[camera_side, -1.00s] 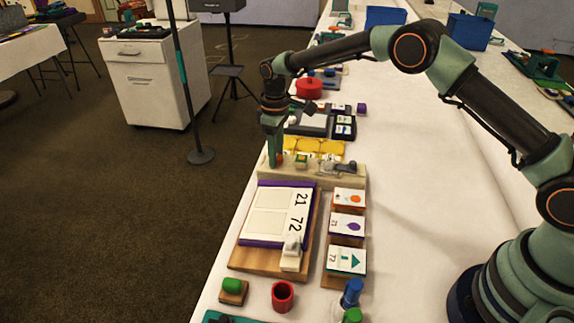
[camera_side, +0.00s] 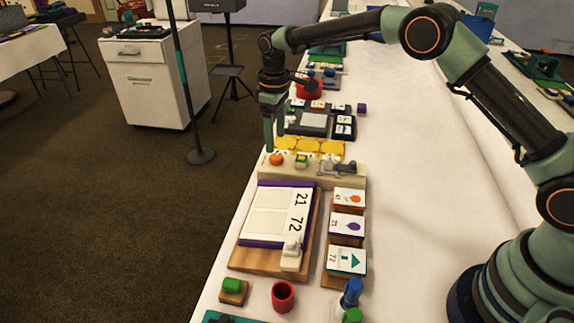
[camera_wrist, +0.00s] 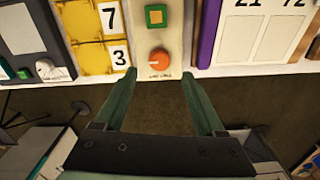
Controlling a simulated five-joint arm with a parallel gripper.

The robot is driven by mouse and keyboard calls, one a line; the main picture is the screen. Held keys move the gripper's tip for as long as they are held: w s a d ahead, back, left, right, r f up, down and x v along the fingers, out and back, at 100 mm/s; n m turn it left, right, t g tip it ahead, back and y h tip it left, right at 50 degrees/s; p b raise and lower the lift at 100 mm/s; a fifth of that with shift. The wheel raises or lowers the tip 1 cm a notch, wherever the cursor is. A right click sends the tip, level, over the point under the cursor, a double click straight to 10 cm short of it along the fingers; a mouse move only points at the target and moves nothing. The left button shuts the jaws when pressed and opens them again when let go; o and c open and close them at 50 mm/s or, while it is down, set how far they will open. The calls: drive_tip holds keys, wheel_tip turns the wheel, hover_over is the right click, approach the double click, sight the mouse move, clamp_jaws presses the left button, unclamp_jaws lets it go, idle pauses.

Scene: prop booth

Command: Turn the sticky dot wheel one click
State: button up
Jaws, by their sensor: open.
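A round orange knob (camera_side: 276,159), the likely sticky dot wheel, sits at the left end of a cream strip (camera_side: 350,175). In the wrist view the orange knob (camera_wrist: 158,63) has a white mark on its left side. A small label under it is too small to read. My gripper (camera_side: 274,143) is open and empty, above the knob and apart from it. In the wrist view the fingers of my gripper (camera_wrist: 158,74) are spread to either side just below the knob, with floor showing between them.
A green-and-yellow square piece (camera_side: 301,161) and a grey metal lever (camera_side: 338,168) share the strip. Yellow number panels (camera_side: 310,147) stand behind it. A purple-edged board (camera_side: 268,212) lies in front. The table's left edge is close to the knob.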

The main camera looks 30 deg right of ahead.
wheel_tip(320, 180, up, 7)
idle(0.3)
wheel_tip(320, 180, up, 8)
drive_tip(key=m+t, duration=0.1)
drive_tip(key=m, duration=0.1)
hover_over(277, 157)
drive_tip(key=s+d, duration=0.4)
drive_tip(key=s+d+r+m+t, duration=0.2)
drive_tip(key=s+d+r, duration=0.15)
drive_tip(key=s, duration=0.45)
drive_tip(key=s+d+f+m+t, duration=0.1)
drive_tip(key=s, duration=0.6)
drive_tip(key=s+d+f+m+t, duration=0.1)
drive_tip(key=s+d+f+m, duration=0.1)
drive_tip(key=s, duration=0.5)
drive_tip(key=shift+d+f, duration=0.15)
drive_tip(key=shift+d, duration=0.1)
